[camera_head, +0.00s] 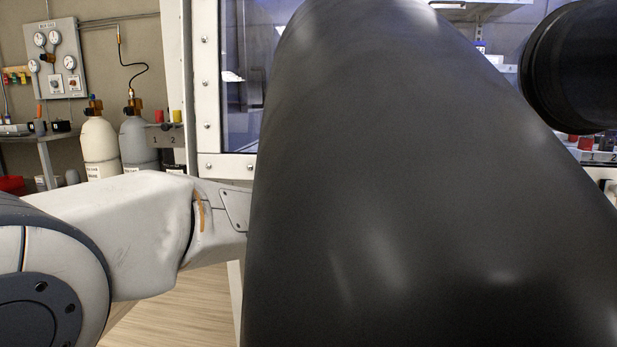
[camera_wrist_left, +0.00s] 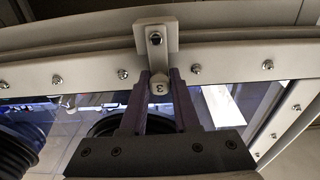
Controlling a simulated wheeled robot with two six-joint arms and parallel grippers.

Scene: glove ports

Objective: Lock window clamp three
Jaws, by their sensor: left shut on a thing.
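Window clamp three (camera_wrist_left: 155,27) is a pale bracket with a short lever on the window frame, upper middle of the left wrist view. A round pale knob (camera_wrist_left: 159,86) marked 3, seen upside down, is at the lever's lower end. My left gripper (camera_wrist_left: 159,74) has its two dark purplish fingers on either side of the knob and is shut on it. The lever points from the bracket toward my gripper. In the head view, a large black glove sleeve hides my left gripper and the clamp. My right gripper is in neither view.
The black glove sleeve (camera_head: 420,190) fills the middle of the head view; a second black port sleeve (camera_head: 575,65) is at upper right. The white bolted window frame (camera_head: 207,100) stands behind. Gas cylinders (camera_head: 98,140) and a gauge panel (camera_head: 55,60) are at left.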

